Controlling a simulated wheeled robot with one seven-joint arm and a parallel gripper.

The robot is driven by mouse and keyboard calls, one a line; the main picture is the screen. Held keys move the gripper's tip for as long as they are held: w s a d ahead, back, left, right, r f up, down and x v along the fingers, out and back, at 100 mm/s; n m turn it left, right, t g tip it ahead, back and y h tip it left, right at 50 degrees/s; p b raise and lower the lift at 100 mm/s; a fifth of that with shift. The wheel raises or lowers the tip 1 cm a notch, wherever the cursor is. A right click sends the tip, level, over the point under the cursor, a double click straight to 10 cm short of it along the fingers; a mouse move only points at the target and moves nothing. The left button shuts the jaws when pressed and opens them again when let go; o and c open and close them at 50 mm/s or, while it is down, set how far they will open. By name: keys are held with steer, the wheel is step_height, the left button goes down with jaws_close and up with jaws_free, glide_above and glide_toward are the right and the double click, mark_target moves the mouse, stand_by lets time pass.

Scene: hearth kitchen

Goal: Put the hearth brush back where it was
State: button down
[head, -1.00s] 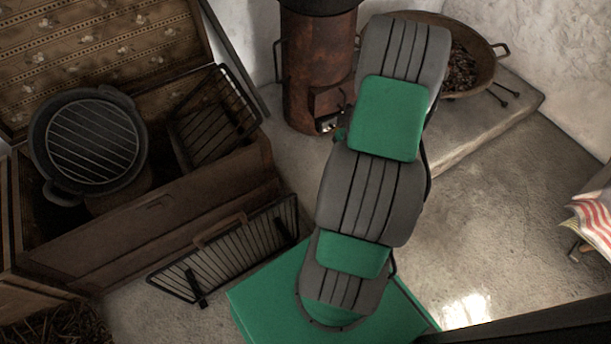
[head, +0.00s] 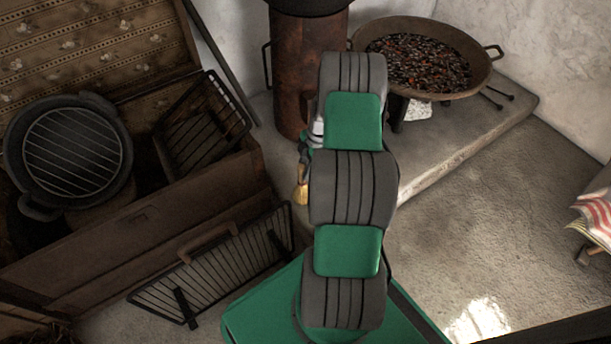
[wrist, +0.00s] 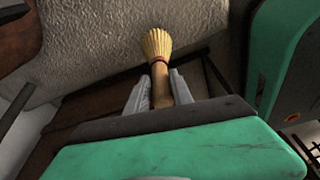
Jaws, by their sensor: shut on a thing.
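The hearth brush (wrist: 157,46) has straw-coloured bristles, a dark red binding and a wooden handle. In the wrist view my gripper (wrist: 159,85) is shut on its handle, with the bristles pointing away from the palm. In the head view the brush (head: 301,193) shows just left of my arm, bristles down, above the floor in front of the stove. My gripper (head: 306,150) is mostly hidden behind my arm there. I cannot tell from these frames which spot the brush came from.
A rusty stove (head: 291,80) stands behind my arm. A wide pan of embers (head: 425,58) sits over the stone ledge (head: 465,135). At left an open wooden chest (head: 130,235) holds a grill pot (head: 72,150) and a rack (head: 200,120). Another rack (head: 215,265) leans on its front.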

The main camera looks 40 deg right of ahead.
mark_target(302, 182)
step_height(302, 182, down, 2)
steer(key=shift+f, duration=0.1)
steer(key=shift+f+b, duration=0.2)
steer(key=shift+b, duration=0.15)
steer(key=c, duration=1.1)
jaws_free()
steer(key=shift+s, duration=0.1)
